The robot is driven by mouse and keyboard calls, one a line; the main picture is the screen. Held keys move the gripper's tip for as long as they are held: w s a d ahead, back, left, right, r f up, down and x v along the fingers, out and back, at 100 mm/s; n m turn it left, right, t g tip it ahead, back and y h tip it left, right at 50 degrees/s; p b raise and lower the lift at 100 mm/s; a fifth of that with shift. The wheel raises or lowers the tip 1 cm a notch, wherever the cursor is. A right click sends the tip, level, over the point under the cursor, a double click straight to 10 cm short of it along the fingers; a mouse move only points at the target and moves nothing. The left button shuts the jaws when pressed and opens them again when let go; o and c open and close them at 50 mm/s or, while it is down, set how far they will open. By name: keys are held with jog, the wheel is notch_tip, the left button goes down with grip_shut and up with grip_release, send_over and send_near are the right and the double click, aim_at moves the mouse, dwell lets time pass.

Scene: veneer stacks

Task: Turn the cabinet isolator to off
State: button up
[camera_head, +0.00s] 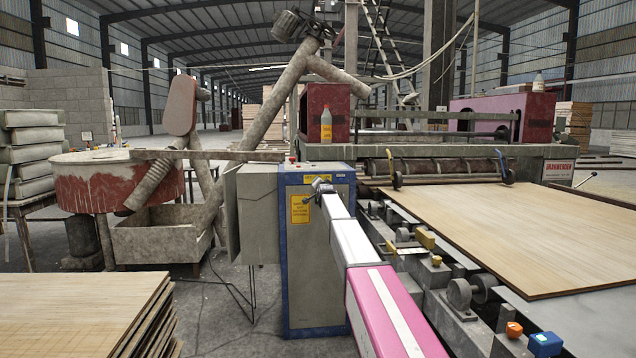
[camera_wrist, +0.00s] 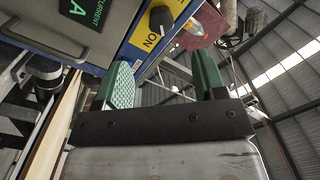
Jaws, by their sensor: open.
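The blue-edged grey cabinet (camera_head: 315,262) stands mid-view, with yellow labels on its front. In the wrist view its front shows a yellow plate (camera_wrist: 138,40) marked "ON" with a black rotary isolator knob (camera_wrist: 160,18). The knob is beyond my fingertips, near the top edge, and nothing touches it. My gripper (camera_wrist: 163,66) is open and empty, its green-padded fingers apart. In the head view my gripper (camera_head: 322,187) is in front of the cabinet's upper front; the knob cannot be made out there.
A conveyor with a veneer sheet (camera_head: 500,225) runs along the right, close beside my arm. A veneer stack (camera_head: 70,305) is at lower left. A grey cabinet door (camera_head: 232,215) stands open at left. An orange bottle (camera_head: 326,125) stands above the cabinet.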

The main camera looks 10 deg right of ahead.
jog(key=w, duration=1)
jog(key=shift+w, duration=0.4)
jog(key=shift+c, duration=0.3)
jog(key=c, duration=0.9)
